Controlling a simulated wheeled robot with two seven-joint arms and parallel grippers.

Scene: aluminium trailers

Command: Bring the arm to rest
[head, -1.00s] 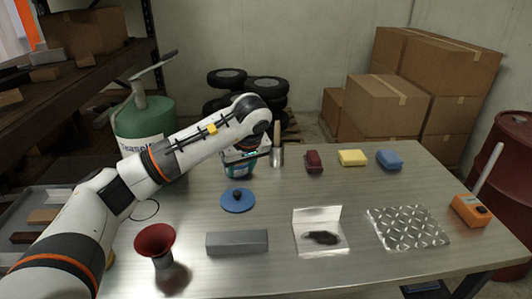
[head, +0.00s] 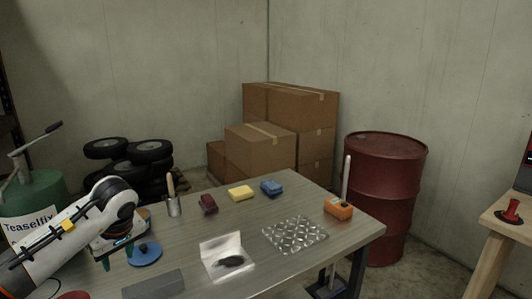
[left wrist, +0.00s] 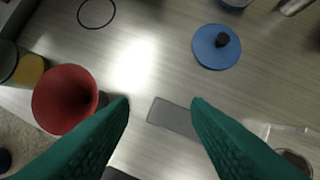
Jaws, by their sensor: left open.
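My left arm (head: 66,228) reaches in from the left in the head view, low over the left part of the table. My left gripper (head: 116,255) points down beside a blue disc with a dark knob (head: 146,256). In the left wrist view its two green fingers (left wrist: 160,104) are wide apart with nothing between them. Below them are a grey bar (left wrist: 172,117), a red funnel (left wrist: 66,98) to the left and the blue disc (left wrist: 217,47) at upper right. My right gripper is in neither view.
On the table (head: 300,200) stand a brush (head: 172,197), red, yellow and blue blocks (head: 240,193), a clear folded sheet (head: 228,258), a tread plate (head: 294,235) and an orange device (head: 338,208). A green tank (head: 35,205) stands behind my arm. A red drum (head: 384,190) stands right.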

